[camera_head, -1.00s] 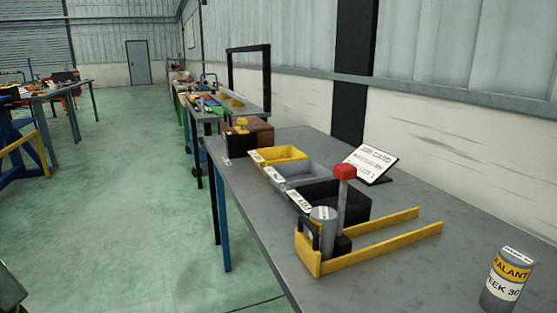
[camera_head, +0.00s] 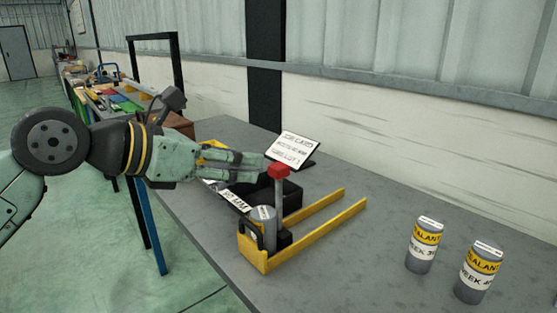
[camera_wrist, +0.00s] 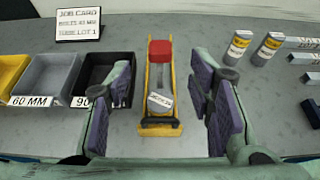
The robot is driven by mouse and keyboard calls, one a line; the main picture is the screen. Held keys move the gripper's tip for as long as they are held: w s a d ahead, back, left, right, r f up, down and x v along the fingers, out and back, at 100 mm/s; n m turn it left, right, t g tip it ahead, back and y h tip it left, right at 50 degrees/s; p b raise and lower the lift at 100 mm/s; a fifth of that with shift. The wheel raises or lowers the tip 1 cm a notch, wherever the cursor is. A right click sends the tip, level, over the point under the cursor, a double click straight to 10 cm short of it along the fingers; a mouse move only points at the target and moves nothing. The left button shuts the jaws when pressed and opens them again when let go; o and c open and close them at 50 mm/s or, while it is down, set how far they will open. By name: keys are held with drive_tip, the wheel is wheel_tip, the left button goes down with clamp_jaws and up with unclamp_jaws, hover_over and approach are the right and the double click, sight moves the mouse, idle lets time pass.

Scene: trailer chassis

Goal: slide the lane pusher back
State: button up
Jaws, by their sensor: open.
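The lane pusher is a grey post with a red knob (camera_head: 279,171), standing upright on a dark block in a yellow lane (camera_head: 310,240). A grey can (camera_head: 263,222) with a pale label sits in the lane at its near end, beside the post. The wrist view shows the red knob (camera_wrist: 160,51) beyond the can (camera_wrist: 160,103), between the yellow rails. My gripper (camera_head: 258,163) is open and empty, above the bins, with its tips close to the knob in the head view. I cannot tell whether they touch. The wrist view shows its purple pads spread either side of the lane.
A black bin (camera_wrist: 100,78) and a grey bin (camera_wrist: 50,80) stand left of the lane in the wrist view. A job card (camera_head: 293,148) stands behind. Two sealant cans (camera_head: 424,244) (camera_head: 480,272) stand to the right. The table between them and the lane is clear.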

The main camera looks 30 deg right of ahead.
sight(278, 165)
drive_tip(key=p+x, duration=0.2)
drive_tip(key=x, duration=0.8)
drive_tip(key=shift+d+f, duration=0.15)
drive_tip(key=shift+d, duration=0.05)
drive_tip(key=shift+c, duration=0.5)
clamp_jaws()
